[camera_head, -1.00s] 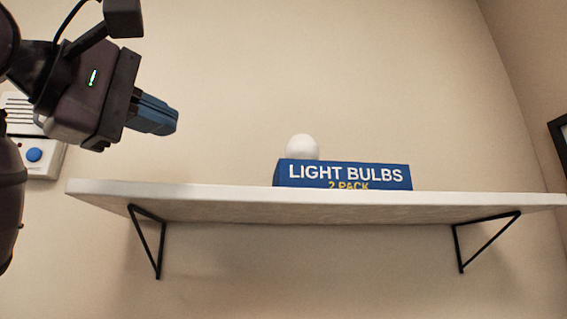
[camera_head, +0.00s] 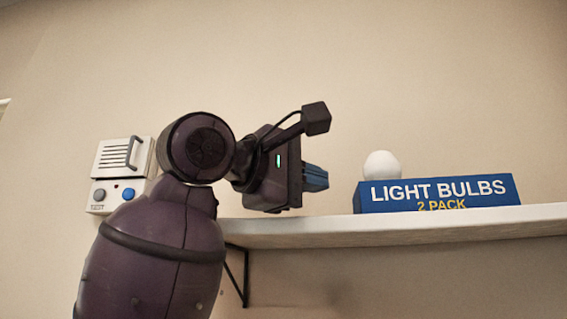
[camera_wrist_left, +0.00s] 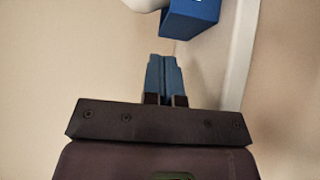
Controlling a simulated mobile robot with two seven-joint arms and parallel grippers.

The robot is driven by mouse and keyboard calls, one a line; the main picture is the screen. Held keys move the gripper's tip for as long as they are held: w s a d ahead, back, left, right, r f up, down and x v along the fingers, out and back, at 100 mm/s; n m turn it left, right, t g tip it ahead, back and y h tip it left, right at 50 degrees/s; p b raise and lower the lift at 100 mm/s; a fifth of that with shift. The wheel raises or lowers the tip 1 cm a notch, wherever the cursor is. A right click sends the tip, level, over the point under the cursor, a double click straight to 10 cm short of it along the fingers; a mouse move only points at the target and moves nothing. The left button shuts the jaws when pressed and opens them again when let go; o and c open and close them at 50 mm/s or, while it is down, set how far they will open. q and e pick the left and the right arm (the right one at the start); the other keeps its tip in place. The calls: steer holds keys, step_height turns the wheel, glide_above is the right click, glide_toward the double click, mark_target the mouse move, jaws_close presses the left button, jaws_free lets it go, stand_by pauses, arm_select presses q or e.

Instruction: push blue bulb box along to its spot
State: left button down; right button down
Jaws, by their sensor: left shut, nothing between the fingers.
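The blue bulb box (camera_head: 440,194), lettered "LIGHT BULBS 2 PACK", lies on a white wall shelf (camera_head: 400,227). A white round bulb (camera_head: 381,165) shows above the box's left end, partly hidden behind it. My left gripper (camera_head: 318,178) is shut and empty, pointing right, just above the shelf and a short gap left of the box. In the left wrist view the shut fingers (camera_wrist_left: 164,76) point toward the end of the box (camera_wrist_left: 190,20), apart from it. My right gripper is out of view. No marked spot shows on the shelf.
A white wall unit (camera_head: 118,172) with a grille, a handle and knobs hangs left of the shelf, partly behind my arm. A black bracket (camera_head: 238,275) supports the shelf. The visible shelf right of the box looks clear.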

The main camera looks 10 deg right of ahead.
arm_select(q)
steer(key=d, duration=0.1)
steer(key=s+d, duration=0.1)
steer(key=d, duration=0.1)
steer(key=shift+r+p, duration=0.1)
steer(key=shift+p, duration=0.2)
steer(key=shift+s+d, duration=0.15)
steer(key=shift+d, duration=0.15)
